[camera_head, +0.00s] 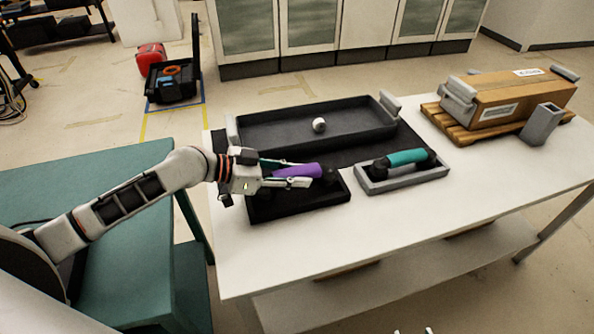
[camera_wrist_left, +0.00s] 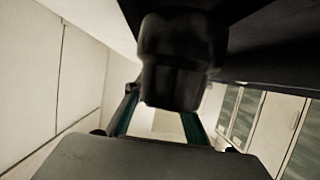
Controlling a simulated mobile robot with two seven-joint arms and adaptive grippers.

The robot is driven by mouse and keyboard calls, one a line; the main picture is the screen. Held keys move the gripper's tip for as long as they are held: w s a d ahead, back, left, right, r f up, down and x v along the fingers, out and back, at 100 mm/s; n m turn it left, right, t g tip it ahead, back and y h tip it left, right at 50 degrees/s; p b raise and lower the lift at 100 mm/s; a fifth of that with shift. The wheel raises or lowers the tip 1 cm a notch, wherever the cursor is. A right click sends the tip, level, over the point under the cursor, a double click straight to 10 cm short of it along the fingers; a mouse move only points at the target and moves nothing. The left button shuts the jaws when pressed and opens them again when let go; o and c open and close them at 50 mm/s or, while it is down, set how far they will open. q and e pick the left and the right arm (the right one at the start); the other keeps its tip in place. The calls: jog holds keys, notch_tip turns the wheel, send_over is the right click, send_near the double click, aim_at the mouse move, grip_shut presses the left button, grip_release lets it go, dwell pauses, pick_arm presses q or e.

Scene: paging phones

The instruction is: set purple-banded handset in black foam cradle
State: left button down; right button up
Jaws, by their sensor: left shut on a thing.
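The purple-banded handset (camera_head: 298,171) has a purple grip and dark ends. My left gripper (camera_head: 300,174) is shut on it, with one finger on each side of the purple part. The handset is over the black foam cradle (camera_head: 300,211), a dark low tray at the front left of the white table. I cannot tell whether it touches the cradle. In the left wrist view a dark, blurred end of the handset (camera_wrist_left: 182,60) fills the top middle, with the fingers below it. Small pale tips at the bottom edge of the head view may be my right gripper (camera_head: 413,331).
A teal-banded handset (camera_head: 407,158) lies in a grey cradle (camera_head: 402,181) to the right. Behind is a black tray (camera_head: 280,137) with a white roll (camera_head: 319,125). The table's front is clear.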

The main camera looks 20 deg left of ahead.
pick_arm(q)
jog(key=shift+f+b, duration=0.5)
jog(key=shift+f, duration=0.5)
pick_arm(e)
jog(key=shift+s+f, duration=0.15)
jog(key=shift+f, duration=0.65)
jog(key=shift+s+f, duration=0.1)
jog(key=shift+f, duration=0.2)
pick_arm(q)
jog(key=shift+f+b, duration=0.5)
jog(key=shift+b, duration=0.15)
pick_arm(e)
jog(key=shift+s+f, duration=0.15)
jog(key=shift+f, duration=0.45)
pick_arm(q)
jog(key=c, duration=2)
grip_release()
jog(key=shift+o, duration=0.2)
